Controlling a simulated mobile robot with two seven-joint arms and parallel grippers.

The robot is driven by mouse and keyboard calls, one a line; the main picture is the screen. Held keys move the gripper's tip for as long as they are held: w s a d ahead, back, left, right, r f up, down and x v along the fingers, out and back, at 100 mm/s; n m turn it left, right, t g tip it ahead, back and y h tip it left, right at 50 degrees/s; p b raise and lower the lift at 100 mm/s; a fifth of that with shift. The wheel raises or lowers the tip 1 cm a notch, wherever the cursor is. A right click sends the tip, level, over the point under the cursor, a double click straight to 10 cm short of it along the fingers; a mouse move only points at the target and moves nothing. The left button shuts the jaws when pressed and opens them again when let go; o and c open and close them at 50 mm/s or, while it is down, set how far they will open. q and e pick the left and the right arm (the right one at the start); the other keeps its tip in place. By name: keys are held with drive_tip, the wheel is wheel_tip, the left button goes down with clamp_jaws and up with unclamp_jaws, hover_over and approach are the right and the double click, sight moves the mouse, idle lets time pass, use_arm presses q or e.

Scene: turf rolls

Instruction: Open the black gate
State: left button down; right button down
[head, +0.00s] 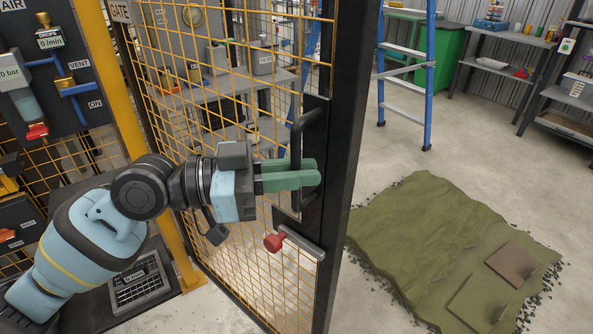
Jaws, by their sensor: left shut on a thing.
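The black gate (345,130) has a dark frame with yellow mesh and stands upright in the middle of the head view. A black bar handle (297,135) is on its right upright. Below the handle is a latch with a red knob (275,243) and a grey bar. My left gripper (305,174) comes in from the left with green fingers shut on the handle. The fingers hide part of the handle. To the right of the gate's edge, open floor shows. My right gripper is not in view.
A yellow post (128,100) and a panel with valves (55,60) stand left of the gate. A green turf mat (420,230) lies on the floor at right. A blue stepladder (428,80) and shelves (500,45) stand farther back. Bare floor lies between.

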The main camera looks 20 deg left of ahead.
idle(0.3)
use_arm(q)
drive_tip(key=c, duration=1.5)
unclamp_jaws()
drive_tip(key=shift+c, duration=0.2)
drive_tip(key=shift+a, duration=0.1)
drive_tip(key=shift+s+a+f, duration=0.1)
drive_tip(key=shift+a, duration=0.1)
drive_tip(key=b+v, duration=0.3)
drive_tip(key=v, duration=0.4)
drive_tip(key=shift+s, duration=0.15)
